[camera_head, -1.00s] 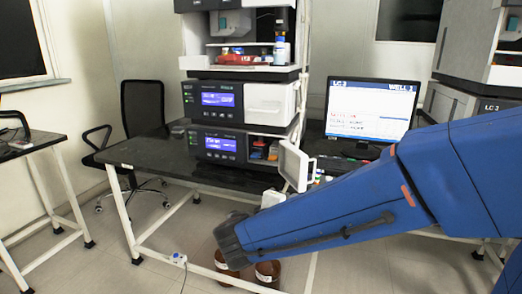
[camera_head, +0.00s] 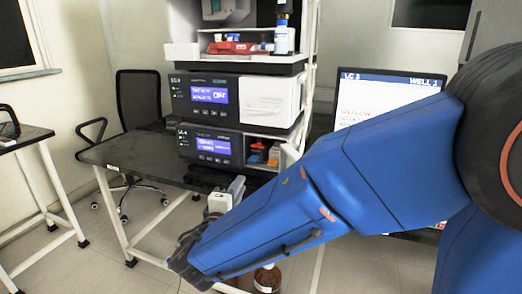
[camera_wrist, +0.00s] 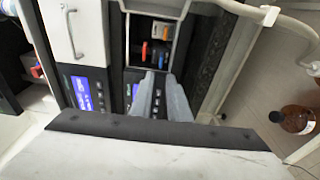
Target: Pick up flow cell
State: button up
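An open compartment (camera_head: 251,158) in the lower LC unit holds a few small coloured parts. They include a red-and-dark one (camera_head: 256,152) and a pale one (camera_head: 274,155); I cannot tell which is the flow cell. In the wrist view the compartment (camera_wrist: 131,48) lies just beyond my fingertips, with orange, red and blue parts inside. My gripper (camera_wrist: 160,76) has two grey fingers a narrow gap apart, with nothing visible between them. In the head view my gripper (camera_head: 238,184) is below and in front of the compartment. My arm hides part of the right side.
The dark bench (camera_head: 130,152) has clear room left of the LC stack. A monitor (camera_head: 385,95) stands right, partly behind my arm. Brown bottles are on the floor, one at the lower right of the wrist view (camera_wrist: 294,118). An office chair (camera_head: 140,100) stands behind the bench.

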send_near(253, 160)
jog(key=x, duration=0.4)
jog(key=shift+w+d, duration=0.25)
jog(key=shift+w, duration=0.05)
jog(key=shift+a+f+x, duration=0.1)
jog(key=shift+x, duration=1.2)
jog(key=shift+a+f+x, duration=0.1)
jog(key=shift+f+x, duration=0.05)
jog(key=shift+x, duration=1.15)
grip_shut()
